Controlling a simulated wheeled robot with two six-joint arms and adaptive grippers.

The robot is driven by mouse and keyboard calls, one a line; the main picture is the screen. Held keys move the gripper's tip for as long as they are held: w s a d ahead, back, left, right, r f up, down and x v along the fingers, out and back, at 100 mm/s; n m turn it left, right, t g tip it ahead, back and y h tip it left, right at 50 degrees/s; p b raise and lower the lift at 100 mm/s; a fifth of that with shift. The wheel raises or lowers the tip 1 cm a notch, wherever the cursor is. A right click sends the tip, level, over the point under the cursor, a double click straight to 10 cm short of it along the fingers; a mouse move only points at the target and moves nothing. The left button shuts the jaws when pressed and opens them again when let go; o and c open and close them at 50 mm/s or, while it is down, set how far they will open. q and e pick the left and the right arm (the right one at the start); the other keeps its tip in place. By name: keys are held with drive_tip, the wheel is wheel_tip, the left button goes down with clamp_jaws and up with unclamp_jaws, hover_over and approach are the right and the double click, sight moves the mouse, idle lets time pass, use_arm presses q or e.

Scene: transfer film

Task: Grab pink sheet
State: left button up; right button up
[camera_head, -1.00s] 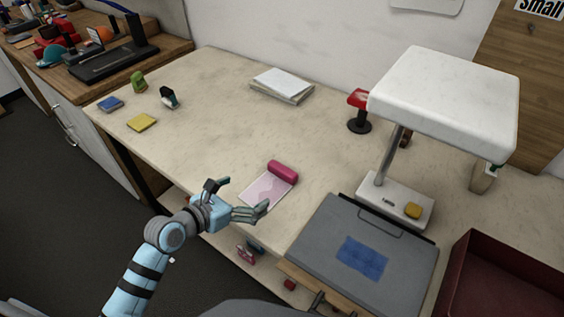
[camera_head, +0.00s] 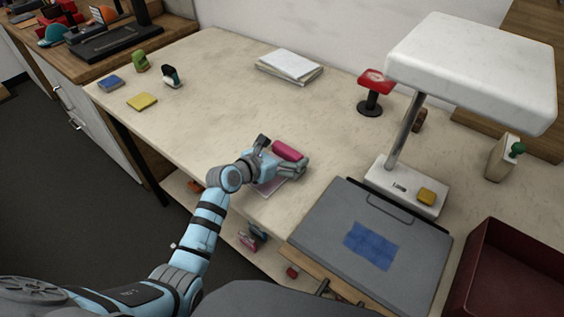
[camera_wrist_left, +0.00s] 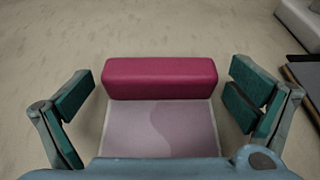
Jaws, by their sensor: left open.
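The pink sheet (camera_head: 268,187) lies flat on the table, with a darker pink roll (camera_head: 289,150) along its far end. In the left wrist view the pale pink sheet (camera_wrist_left: 160,130) and the magenta roll (camera_wrist_left: 160,78) fill the middle. My left gripper (camera_head: 298,168) is over the sheet and covers much of it in the head view. Its fingers are open, one on each side of the sheet and roll in the wrist view, with visible gaps to the roll's ends. My right gripper is not in view.
A grey press (camera_head: 335,223) with a blue patch and a white overhead plate (camera_head: 470,65) stand to the right. A dark red tray (camera_head: 508,270) is at the lower right. White papers (camera_head: 290,66) lie at the back. The table left of the roll is mostly clear.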

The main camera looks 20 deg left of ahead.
use_arm(q)
drive_tip(key=shift+s+r, duration=0.1)
drive_tip(key=c, duration=0.9)
drive_tip(key=shift+o, duration=0.2)
